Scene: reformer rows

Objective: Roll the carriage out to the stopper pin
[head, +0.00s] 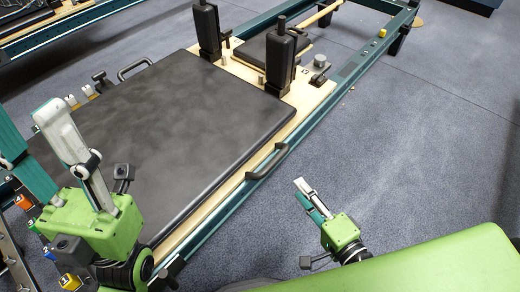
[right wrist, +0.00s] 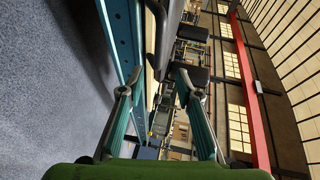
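The carriage (head: 190,120) is a wide black pad on a pale wooden base, set in the teal reformer frame (head: 228,207). A dark handle (head: 268,161) sticks out from its near long side. My right gripper (head: 301,190) is open and empty over the floor, apart from the handle and to its right. In the right wrist view the dark handle (right wrist: 158,30) lies ahead between the spread fingers. My left gripper (head: 25,116) is open near the carriage's left end; no object shows between its fingers.
Two black shoulder rests (head: 281,58) stand at the carriage's far end, beside a black headrest (head: 262,48). Numbered coloured tags (head: 70,282) sit at lower left. Another reformer (head: 50,28) stands at upper left. The grey floor (head: 430,140) on the right is clear.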

